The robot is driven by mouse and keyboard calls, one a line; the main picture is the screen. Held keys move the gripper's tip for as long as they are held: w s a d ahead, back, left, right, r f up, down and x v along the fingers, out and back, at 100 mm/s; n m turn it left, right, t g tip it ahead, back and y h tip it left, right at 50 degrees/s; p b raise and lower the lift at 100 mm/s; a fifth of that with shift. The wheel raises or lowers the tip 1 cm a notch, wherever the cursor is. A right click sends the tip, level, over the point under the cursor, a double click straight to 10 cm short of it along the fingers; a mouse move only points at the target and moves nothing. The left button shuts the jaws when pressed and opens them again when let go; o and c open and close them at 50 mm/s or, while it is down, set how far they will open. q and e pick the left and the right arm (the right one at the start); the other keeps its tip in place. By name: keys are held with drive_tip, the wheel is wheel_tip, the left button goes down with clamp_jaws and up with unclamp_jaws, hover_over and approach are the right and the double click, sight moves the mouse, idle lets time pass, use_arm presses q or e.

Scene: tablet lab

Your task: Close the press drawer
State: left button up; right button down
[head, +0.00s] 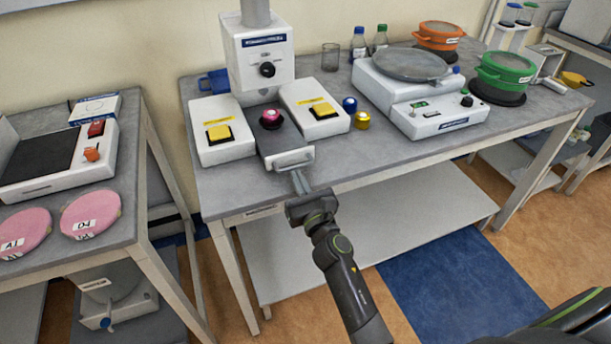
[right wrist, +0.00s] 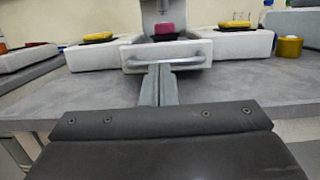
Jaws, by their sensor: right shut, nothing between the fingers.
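The press (head: 262,55) stands at the back of the middle table. Its drawer (head: 279,141) sticks out toward me between two white boxes with yellow buttons, with a pink piece (head: 271,117) on it. The drawer's handle (head: 291,159) faces me at the front, and it also shows in the right wrist view (right wrist: 165,64). My right gripper (head: 299,183) is shut and empty, its fingertips just in front of the handle. In the right wrist view the fingers (right wrist: 158,82) point at the middle of the handle; I cannot tell whether they touch it. My left gripper is not in view.
The white button boxes (head: 221,131) and (head: 315,108) flank the drawer. A blue and a yellow small object (head: 362,121) stand to the right, beside a white device (head: 420,105) with a round plate. The table front (head: 400,155) is mostly clear.

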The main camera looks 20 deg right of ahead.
sight(288, 160)
drive_tip(key=shift+w, duration=0.1)
drive_tip(key=shift+a+r, duration=0.15)
drive_tip(key=shift+a, duration=0.05)
drive_tip(key=w+b, duration=0.1)
drive_tip(key=w, duration=0.2)
drive_tip(key=shift+w, duration=0.4)
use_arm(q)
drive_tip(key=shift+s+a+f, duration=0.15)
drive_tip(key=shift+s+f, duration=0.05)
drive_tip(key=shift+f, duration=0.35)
use_arm(e)
drive_tip(key=shift+s, duration=0.1)
